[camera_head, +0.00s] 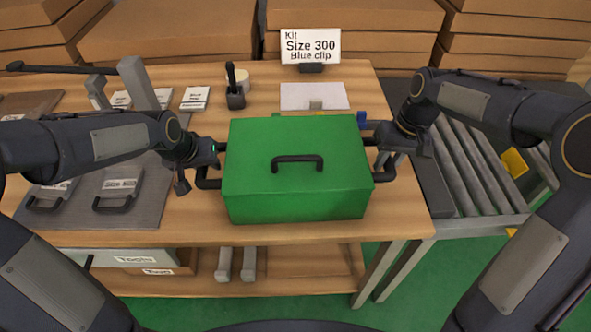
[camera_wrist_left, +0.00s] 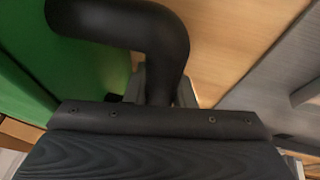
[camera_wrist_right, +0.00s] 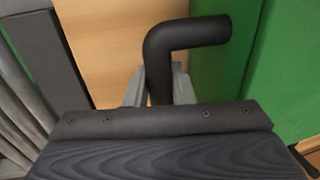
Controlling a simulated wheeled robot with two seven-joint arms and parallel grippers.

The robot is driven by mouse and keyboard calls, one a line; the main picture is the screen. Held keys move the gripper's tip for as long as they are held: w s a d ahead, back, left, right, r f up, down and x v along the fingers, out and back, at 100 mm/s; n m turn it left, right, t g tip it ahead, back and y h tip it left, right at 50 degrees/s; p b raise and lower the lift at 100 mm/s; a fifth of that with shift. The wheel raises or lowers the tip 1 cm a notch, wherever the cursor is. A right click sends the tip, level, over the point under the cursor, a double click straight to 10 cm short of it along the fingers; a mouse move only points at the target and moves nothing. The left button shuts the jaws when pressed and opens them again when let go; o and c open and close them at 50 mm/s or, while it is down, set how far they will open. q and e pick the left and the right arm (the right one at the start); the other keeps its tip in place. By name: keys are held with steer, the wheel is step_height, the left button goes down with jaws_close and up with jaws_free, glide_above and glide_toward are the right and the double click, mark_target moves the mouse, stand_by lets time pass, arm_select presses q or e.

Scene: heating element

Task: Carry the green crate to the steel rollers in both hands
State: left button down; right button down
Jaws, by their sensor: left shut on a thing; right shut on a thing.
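The green crate (camera_head: 296,190) is closed, with a black handle on its lid, and appears level at the wooden workbench; I cannot tell whether it touches the top. My left gripper (camera_head: 209,168) is shut on the black side handle at the crate's left; the handle also shows between the fingers in the left wrist view (camera_wrist_left: 160,60). My right gripper (camera_head: 384,160) is shut on the right side handle, which shows in the right wrist view (camera_wrist_right: 160,60). The steel rollers (camera_head: 466,165) lie to the right of the bench, partly hidden by my right arm.
The wooden bench (camera_head: 400,215) has bare room in front and right of the crate. A grey mat (camera_head: 140,208) with handled plates lies left.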

arm_select(q)
steer(key=shift+w+r, duration=0.1)
steer(key=shift+r, duration=0.15)
arm_select(e)
steer(key=shift+w+r, duration=0.1)
steer(key=shift+r, duration=0.15)
